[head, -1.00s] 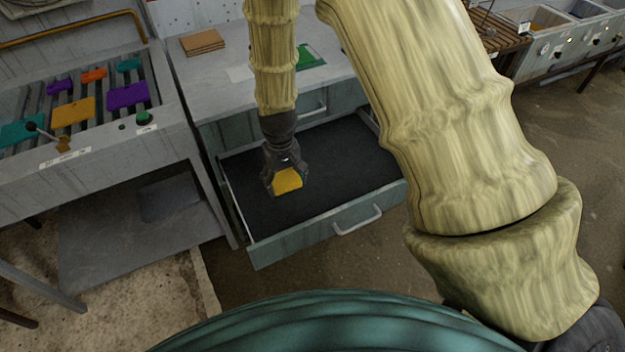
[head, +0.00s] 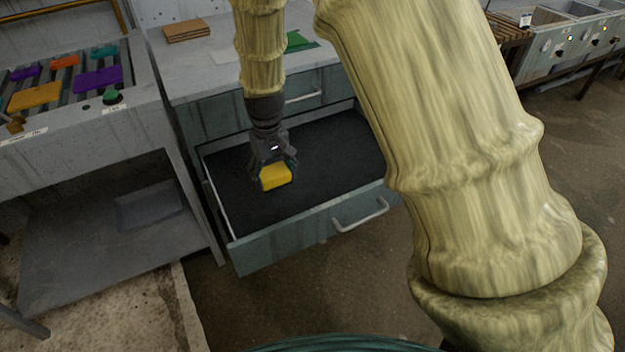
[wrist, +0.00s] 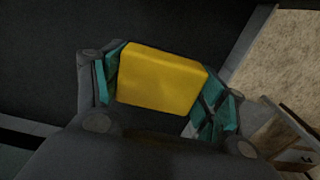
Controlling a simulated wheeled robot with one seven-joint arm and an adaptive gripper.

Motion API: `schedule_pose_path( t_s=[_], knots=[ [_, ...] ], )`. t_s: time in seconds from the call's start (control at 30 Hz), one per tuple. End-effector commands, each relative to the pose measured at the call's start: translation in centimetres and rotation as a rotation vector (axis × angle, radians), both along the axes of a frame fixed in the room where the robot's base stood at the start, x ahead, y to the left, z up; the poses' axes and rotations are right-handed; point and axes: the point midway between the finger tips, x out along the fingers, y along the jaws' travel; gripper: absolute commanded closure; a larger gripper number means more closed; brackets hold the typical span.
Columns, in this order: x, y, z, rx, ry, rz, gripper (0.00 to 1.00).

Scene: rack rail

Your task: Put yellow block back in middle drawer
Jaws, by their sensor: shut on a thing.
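The yellow block (head: 276,177) is held between the fingers of my gripper (head: 272,168). In the wrist view the block (wrist: 160,78) sits between the two teal finger pads of my gripper (wrist: 172,90). The open drawer (head: 330,160) has a dark, empty-looking bottom and a pull handle on its teal front. My gripper and the block are over the left part of this drawer, inside its outline. I cannot tell whether the block touches the drawer bottom. Another drawer front with a handle (head: 303,96) shows shut above it.
A grey table with rollers (head: 60,88) carries several coloured pieces at the left. The cabinet top (head: 215,65) holds a brown stack (head: 187,31) and a green piece (head: 298,42). Metal bins (head: 560,35) stand at the far right. The drawer's right side is clear.

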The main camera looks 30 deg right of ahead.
Motion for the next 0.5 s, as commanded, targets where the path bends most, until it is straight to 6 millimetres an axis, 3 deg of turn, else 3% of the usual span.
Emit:
schedule_pose_path(
  t_s=[0.03,0.5],
  knots=[
    [0.2,0.0,-1.2,0.000,-0.003,0.001,0.51],
    [0.7,-0.1,-2.7,0.005,0.000,0.004,0.51]
  ],
)
